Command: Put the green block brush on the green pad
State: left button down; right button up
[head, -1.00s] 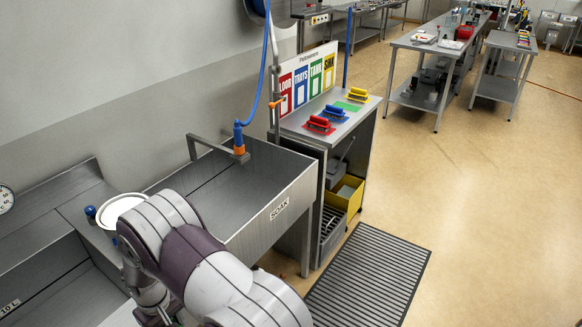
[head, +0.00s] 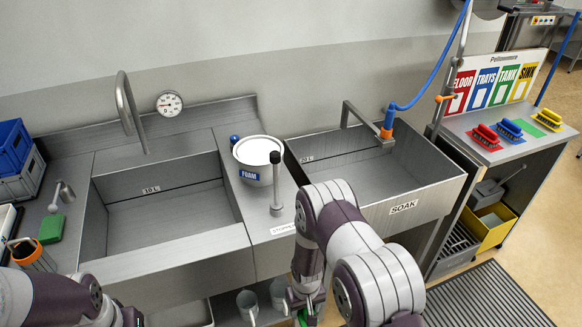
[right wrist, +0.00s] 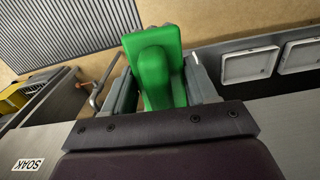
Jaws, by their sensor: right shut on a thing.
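My right gripper (head: 303,303) is low in front of the sink counter in the head view. In the right wrist view, the right gripper (right wrist: 168,85) is shut on the green block brush (right wrist: 154,68), whose handle lies between the fingers. Only a small bit of green shows at the gripper in the head view. The green pad (head: 530,128) lies flat and bare on the side table at the right, between the blue brush (head: 510,129) and the yellow brush (head: 549,119). My left arm shows at the lower left; its gripper is out of view.
The SOAK sink (head: 403,207) stands between my right arm and the side table. A red brush (head: 486,135) sits on the table's near side. A blue hose with tap (head: 387,131) hangs over the sink. A FOAM bucket (head: 258,160) stands on the counter.

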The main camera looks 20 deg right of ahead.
aim_at(529, 129)
jog(key=l+u, duration=0.1)
jog(key=l, duration=0.5)
jog(key=l+u, duration=0.1)
jog(key=l, duration=0.5)
jog(key=l+u, duration=0.1)
jog(key=l, duration=0.55)
jog(key=k+l, duration=0.15)
jog(key=l, duration=0.45)
jog(key=l+u, duration=0.15)
jog(key=l, duration=0.45)
jog(key=k+l+u, duration=0.1)
jog(key=l, duration=0.5)
jog(key=k+l+u, duration=0.1)
jog(key=l, duration=0.5)
jog(key=k+l+u, duration=0.1)
jog(key=l, duration=0.45)
jog(key=k, duration=0.1)
